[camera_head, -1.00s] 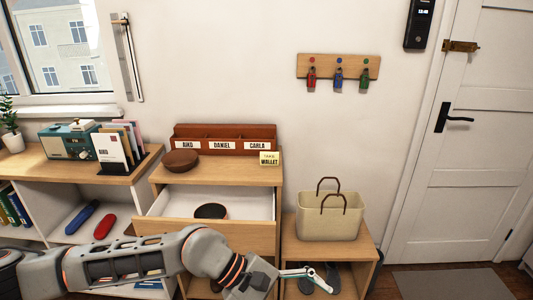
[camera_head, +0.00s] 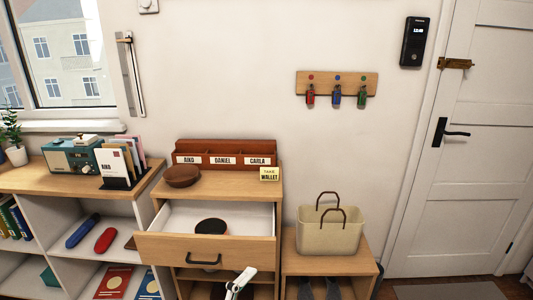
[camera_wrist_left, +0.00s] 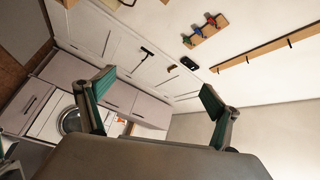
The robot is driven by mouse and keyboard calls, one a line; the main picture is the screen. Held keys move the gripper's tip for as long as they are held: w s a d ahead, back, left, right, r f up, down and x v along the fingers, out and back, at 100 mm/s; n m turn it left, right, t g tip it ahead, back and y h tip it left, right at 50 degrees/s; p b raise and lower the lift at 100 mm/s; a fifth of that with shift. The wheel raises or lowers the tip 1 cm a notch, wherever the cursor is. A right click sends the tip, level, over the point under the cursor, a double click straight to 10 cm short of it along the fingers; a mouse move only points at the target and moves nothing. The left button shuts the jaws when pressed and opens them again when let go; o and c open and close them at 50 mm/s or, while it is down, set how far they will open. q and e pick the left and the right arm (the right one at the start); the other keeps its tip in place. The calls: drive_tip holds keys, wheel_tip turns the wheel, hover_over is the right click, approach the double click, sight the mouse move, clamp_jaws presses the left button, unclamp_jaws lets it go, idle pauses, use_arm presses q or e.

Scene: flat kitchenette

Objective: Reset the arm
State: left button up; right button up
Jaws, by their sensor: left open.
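The gripper is open and empty. The rest of my left arm is out of the head view.
An open drawer (camera_head: 165,248) with a dark round item (camera_head: 210,226) inside juts from the cabinet just above my gripper. A beige bag (camera_head: 328,238) stands on the lower bench to the right. A shelf unit (camera_head: 37,212) stands left.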

use_arm(q)
drive_tip(key=s+a+f+n+g+y, duration=0.1)
drive_tip(key=s+a+f+n+y, duration=0.2)
drive_tip(key=s+a+f+n, duration=0.2)
drive_tip(key=s+a+f+n+g+y, duration=0.2)
drive_tip(key=s+a+f+n, duration=0.3)
drive_tip(key=f, duration=0.6)
drive_tip(key=s+a+f+n+g+y, duration=0.1)
drive_tip(key=s+a+f+n+y, duration=0.3)
drive_tip(key=a+f, duration=0.4)
drive_tip(key=s+a+n, duration=0.1)
drive_tip(key=n, duration=0.1)
drive_tip(key=shift+s+f+n+g+p, duration=0.3)
drive_tip(key=shift+s+g, duration=0.05)
drive_tip(key=shift+g, duration=0.05)
drive_tip(key=shift+a, duration=0.1)
